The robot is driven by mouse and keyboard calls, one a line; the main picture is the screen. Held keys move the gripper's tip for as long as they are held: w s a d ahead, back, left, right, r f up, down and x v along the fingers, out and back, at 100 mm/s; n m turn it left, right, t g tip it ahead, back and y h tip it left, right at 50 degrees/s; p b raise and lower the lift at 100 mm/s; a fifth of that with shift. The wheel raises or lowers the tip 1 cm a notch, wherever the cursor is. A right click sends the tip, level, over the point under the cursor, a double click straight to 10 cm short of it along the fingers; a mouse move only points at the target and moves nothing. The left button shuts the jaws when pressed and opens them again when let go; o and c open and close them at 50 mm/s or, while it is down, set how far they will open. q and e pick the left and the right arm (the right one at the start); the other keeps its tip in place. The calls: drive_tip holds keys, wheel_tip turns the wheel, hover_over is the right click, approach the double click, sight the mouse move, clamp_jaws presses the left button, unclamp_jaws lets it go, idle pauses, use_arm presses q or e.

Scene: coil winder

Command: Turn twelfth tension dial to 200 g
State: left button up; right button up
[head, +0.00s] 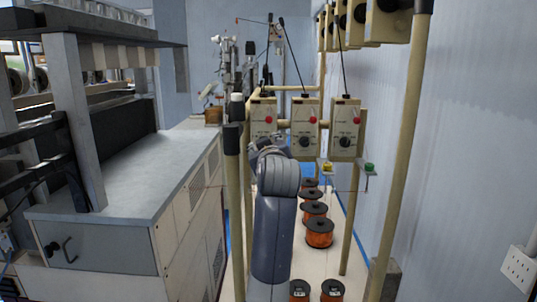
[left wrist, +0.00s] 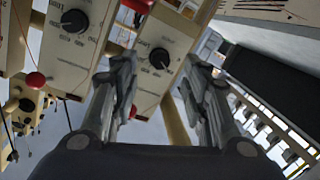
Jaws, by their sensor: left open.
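Three cream tension boxes with red knobs hang in a row in the head view: a left one (head: 263,112), a middle one (head: 305,113) and a right one (head: 345,114). The middle dial (head: 305,142) and right dial (head: 344,142) are black; the left box's dial is hidden behind my arm. My left gripper (left wrist: 160,90) is open and empty in the left wrist view. A black dial (left wrist: 160,58) shows between and beyond its fingers, apart from them. A second dial (left wrist: 75,20) with printed numbers is at upper left. I cannot tell which is twelfth. My right gripper is out of view.
A cream post (head: 402,150) stands right of the boxes, with more boxes (head: 385,20) above. A grey-topped cabinet (head: 140,165) is at left. Thin black rods (head: 340,65) rise from the boxes.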

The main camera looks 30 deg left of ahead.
use_arm(q)
drive_tip(key=v, duration=0.7)
drive_tip(key=shift+s+d, duration=0.2)
drive_tip(key=shift+s, duration=0.05)
